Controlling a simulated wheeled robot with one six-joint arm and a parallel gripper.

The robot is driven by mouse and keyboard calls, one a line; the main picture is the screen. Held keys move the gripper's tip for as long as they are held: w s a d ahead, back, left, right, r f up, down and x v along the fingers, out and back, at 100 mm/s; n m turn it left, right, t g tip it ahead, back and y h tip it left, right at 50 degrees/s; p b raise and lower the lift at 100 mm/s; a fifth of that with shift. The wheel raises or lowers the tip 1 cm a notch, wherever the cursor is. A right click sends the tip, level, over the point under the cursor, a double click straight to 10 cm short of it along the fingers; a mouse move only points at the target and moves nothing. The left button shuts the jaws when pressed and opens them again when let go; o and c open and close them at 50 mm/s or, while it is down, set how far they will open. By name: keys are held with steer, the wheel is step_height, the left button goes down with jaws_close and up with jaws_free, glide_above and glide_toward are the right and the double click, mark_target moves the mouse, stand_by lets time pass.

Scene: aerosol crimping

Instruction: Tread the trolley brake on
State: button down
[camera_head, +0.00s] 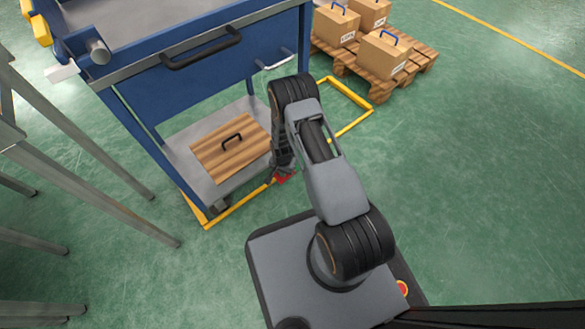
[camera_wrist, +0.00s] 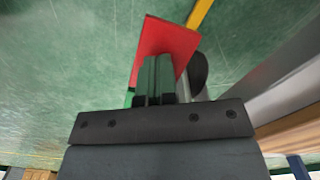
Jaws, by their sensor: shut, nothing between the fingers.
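The blue trolley (camera_head: 180,100) stands inside a yellow floor outline, with a grey lower shelf. A red brake pedal (camera_wrist: 165,40) fills the upper middle of the wrist view, beside a dark caster wheel (camera_wrist: 198,75). A small green part (camera_wrist: 130,98) shows at its lower left edge. The red pedal also shows in the head view (camera_head: 283,179), just below my arm's end. My gripper (camera_wrist: 157,60) is shut and empty, its fingertips over the red pedal. I cannot tell whether they touch it. The fingers hide part of the pedal.
A wooden case (camera_head: 215,160) with a black handle lies on the lower shelf. A pallet (camera_head: 415,62) with several boxes stands at the back right. Grey metal legs (camera_head: 80,200) stand at the left. The green floor is clear at the right.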

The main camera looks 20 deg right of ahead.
steer(key=shift+r, duration=0.15)
step_height(320, 180, up, 8)
steer(key=p, duration=0.6)
stand_by(0.4)
stand_by(0.5)
